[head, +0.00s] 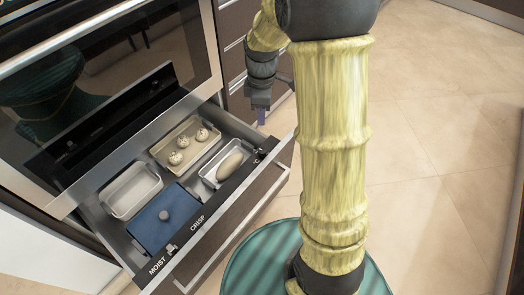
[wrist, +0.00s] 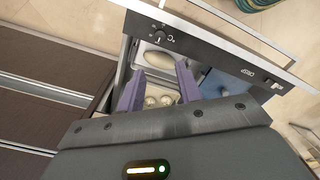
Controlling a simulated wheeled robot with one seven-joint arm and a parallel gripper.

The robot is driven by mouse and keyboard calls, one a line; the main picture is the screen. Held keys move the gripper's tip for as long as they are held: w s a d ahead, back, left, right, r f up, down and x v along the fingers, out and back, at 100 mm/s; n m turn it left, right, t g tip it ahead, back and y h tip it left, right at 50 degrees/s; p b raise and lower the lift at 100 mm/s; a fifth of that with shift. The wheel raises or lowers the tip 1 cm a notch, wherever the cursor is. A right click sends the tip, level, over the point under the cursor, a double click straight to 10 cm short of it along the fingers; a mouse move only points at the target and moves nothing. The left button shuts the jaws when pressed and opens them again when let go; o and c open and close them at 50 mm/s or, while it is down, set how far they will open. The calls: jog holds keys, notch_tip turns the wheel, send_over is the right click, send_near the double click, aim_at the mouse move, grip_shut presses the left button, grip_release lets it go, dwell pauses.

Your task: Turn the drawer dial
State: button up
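The drawer (head: 225,215) is pulled out below the oven, and its front panel bears a small dark dial (head: 259,154) near the right end. In the wrist view the dial (wrist: 160,37) sits beside a °C mark, ahead of the fingertips and apart from them. My gripper (head: 261,118) hangs above and beyond the right end of the drawer. In the wrist view my gripper (wrist: 160,70) is open, with its two purple fingers spread and nothing between them.
The drawer holds a tan tray with several round items (head: 176,158), a tray with an oblong loaf (head: 229,165), an empty tray (head: 131,191) and a blue lidded container (head: 165,218). A MOIST/CRISP slider (head: 171,249) sits on the panel's left. Floor at right is clear.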

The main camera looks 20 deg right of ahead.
aim_at(262, 150)
notch_tip(262, 150, down, 17)
jog(key=b, duration=0.8)
jog(key=shift+f, duration=0.2)
jog(key=c, duration=0.7)
